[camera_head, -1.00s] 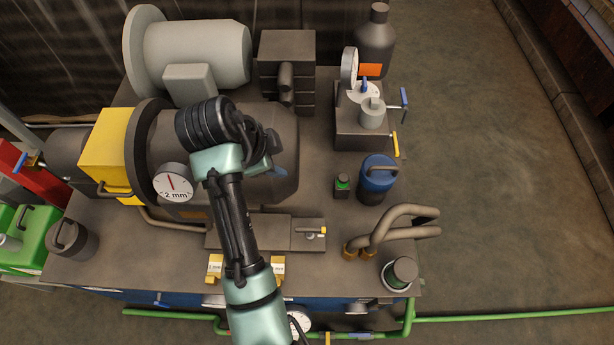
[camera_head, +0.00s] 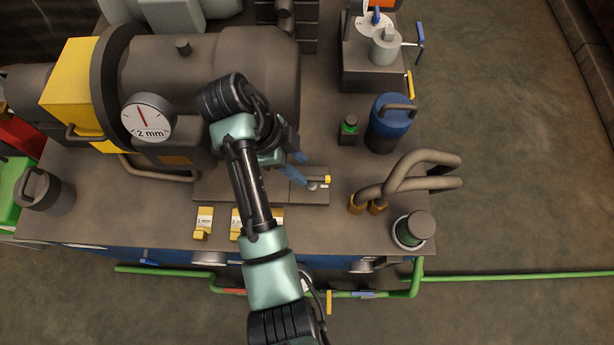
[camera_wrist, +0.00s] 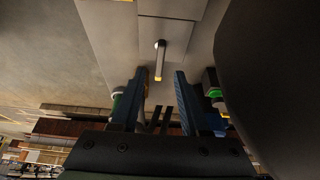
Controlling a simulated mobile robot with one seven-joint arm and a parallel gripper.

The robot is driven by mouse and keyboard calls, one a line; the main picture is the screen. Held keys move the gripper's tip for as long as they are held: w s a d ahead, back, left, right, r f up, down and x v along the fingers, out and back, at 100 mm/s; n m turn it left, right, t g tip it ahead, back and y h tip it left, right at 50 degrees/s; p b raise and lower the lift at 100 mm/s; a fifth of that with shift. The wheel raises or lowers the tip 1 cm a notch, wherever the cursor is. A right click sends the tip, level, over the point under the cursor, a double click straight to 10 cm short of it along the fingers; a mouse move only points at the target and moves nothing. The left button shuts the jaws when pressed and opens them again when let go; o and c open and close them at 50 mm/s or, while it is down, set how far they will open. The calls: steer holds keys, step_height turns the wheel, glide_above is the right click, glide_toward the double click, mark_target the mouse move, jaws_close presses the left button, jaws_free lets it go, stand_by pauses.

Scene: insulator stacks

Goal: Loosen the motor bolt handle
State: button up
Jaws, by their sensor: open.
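In the wrist view my gripper (camera_wrist: 159,74) has one finger on each side of the handle's line, with visible gaps on both sides. I cannot tell the remaining depth.
A dial gauge (camera_head: 148,117) reading about 2 mm sits on the motor's left. Yellow-tagged blocks (camera_head: 203,222) lie in front of the plate.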

mark_target(310, 178)
steer(key=shift+b+x, duration=0.4)
steer(key=shift+x, duration=1.95)
steer(key=shift+c, duration=0.2)
jaws_close()
